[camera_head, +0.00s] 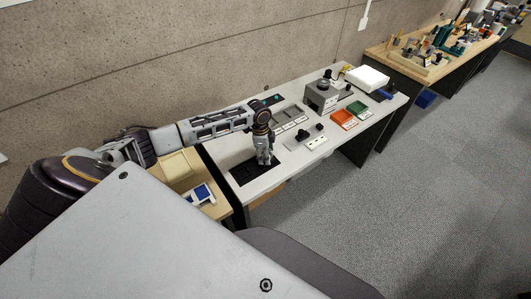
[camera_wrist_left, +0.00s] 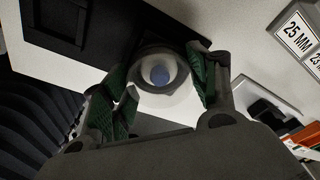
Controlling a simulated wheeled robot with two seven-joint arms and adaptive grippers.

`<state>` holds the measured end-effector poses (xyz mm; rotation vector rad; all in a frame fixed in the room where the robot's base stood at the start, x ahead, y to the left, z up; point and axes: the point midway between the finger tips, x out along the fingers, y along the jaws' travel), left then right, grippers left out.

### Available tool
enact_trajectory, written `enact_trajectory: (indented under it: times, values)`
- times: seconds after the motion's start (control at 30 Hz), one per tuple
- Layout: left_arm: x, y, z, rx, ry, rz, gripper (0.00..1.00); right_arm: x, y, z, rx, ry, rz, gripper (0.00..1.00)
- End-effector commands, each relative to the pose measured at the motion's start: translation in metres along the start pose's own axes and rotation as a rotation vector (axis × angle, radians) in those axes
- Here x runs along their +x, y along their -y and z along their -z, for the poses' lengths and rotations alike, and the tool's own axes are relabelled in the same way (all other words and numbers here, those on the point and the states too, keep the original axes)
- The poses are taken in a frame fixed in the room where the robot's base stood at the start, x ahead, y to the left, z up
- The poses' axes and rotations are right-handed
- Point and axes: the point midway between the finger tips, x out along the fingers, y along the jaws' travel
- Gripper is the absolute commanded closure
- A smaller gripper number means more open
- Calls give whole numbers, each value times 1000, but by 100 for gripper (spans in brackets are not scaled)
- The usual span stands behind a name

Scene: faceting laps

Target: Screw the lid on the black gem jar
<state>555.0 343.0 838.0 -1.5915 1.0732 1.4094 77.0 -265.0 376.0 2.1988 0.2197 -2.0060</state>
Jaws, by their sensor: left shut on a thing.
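My left gripper (camera_head: 265,162) points down at the near part of the white bench, over the edge of a black tray (camera_head: 245,174). In the left wrist view its green-padded fingers (camera_wrist_left: 158,80) are closed around a small round piece (camera_wrist_left: 160,98) with a pale rim, a dark ring and a blue centre. I cannot tell whether this piece is the gem jar, its lid or both together. The gripper hides it in the head view. The black tray also shows in the left wrist view (camera_wrist_left: 120,25). My right gripper is not in view.
Small black parts (camera_head: 303,135) and a white dotted plate (camera_head: 317,143) lie right of the gripper. Grey trays (camera_head: 287,115) are behind it. A grey machine (camera_head: 321,97), an orange tray (camera_head: 343,117) and a green tray (camera_head: 359,107) stand farther along. A wall backs the bench.

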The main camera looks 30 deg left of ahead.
Motion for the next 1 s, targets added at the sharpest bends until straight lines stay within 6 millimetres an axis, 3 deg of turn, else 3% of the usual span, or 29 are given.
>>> enact_trajectory:
  times: [0.37, 1.0]
  values:
    - [0, 0, 0, 180, 0, -23, 63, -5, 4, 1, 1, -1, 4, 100]
    - [0, 0, -1, 275, 2, -35, 65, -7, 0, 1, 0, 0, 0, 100]
